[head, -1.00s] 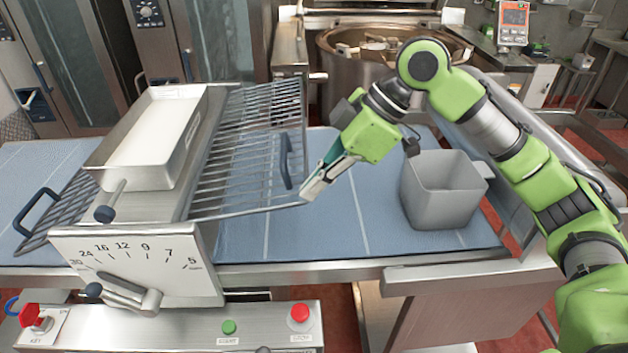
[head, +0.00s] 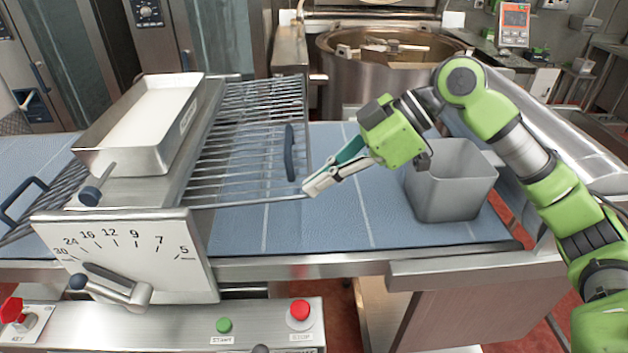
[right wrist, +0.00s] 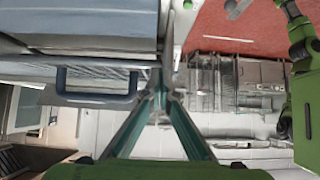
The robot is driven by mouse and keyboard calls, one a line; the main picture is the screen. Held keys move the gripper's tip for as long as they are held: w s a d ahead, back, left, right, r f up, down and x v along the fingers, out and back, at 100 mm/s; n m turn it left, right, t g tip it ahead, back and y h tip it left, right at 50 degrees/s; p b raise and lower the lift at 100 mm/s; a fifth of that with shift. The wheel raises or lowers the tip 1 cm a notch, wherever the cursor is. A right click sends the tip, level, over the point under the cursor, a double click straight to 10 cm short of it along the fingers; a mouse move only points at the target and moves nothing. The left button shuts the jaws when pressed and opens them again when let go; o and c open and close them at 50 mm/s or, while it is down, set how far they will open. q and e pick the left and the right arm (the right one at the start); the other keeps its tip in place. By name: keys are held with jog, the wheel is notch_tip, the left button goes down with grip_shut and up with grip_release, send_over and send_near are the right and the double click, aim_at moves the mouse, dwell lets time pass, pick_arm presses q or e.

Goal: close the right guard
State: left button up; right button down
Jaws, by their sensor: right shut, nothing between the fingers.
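The right guard (head: 240,130) is a metal wire grid sticking out over the blue belt on the right side of the machine. Its dark handle (head: 290,153) stands near its outer edge. It is lowered, roughly flat. My right gripper (head: 310,190) is shut and empty, with its tips at the guard's front outer corner. I cannot tell whether they touch it. In the right wrist view the fingers (right wrist: 160,98) meet at the tips, just right of a dark handle (right wrist: 97,85). My left gripper is not in view.
A grey bin (head: 450,183) stands on the belt, under my right forearm. A steel tray (head: 140,125) sits on the machine between the guards. The left guard (head: 50,205) extends to the left. A dial lever (head: 112,287) and buttons are at the front. A large kettle (head: 385,50) stands behind.

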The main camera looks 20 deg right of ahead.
notch_tip(320, 180, down, 11)
jog(key=y+b, duration=0.3)
jog(key=b, duration=0.8)
jog(key=shift+f+t+b, duration=0.1)
jog(key=shift+t+b, duration=0.2)
jog(key=shift+t, duration=0.1)
jog(key=shift+w+a+f+b, duration=0.1)
jog(key=shift+a+f+b, duration=0.25)
jog(key=shift+f+b, duration=0.4)
